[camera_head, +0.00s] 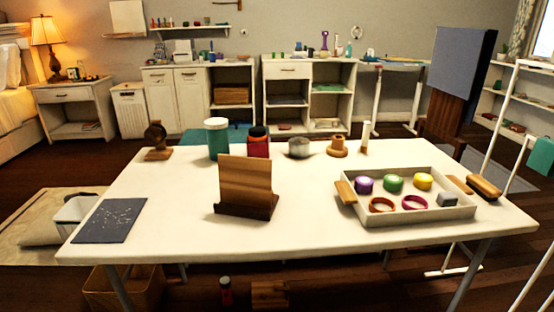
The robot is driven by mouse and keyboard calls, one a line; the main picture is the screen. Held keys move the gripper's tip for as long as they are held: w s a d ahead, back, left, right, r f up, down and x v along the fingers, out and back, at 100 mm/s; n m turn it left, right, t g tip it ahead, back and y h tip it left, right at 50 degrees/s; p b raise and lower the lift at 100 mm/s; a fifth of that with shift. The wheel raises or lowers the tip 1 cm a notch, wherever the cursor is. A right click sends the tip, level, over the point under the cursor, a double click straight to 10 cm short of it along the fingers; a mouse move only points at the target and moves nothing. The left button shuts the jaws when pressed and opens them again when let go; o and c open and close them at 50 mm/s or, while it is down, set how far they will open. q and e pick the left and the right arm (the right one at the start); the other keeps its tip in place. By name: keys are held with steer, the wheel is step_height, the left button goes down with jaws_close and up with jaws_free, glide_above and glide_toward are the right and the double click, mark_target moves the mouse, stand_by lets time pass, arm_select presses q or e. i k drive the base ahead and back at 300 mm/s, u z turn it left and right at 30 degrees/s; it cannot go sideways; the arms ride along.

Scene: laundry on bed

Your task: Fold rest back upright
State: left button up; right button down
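A wooden rest (245,180) stands near the middle of the white table. Its lighter brown back panel rises from a darker wooden base (246,208) with a front lip. The panel looks close to upright, perhaps leaning a little; its exact angle and any hinge behind it cannot be told from the front. Neither of my grippers is in view, and nothing touches the rest.
The white table (300,225) is clear around the rest's front. A dark speckled sheet (110,220) lies left. A tray (405,212) with colored rolls and rings sits right. Behind stand a white-teal jar (217,139), a red-black jar (258,142) and a grey bowl (300,148).

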mark_target(244, 180)
steer(key=z, duration=1.65)
steer(key=i, duration=0.9)
steer(key=u, duration=2.65)
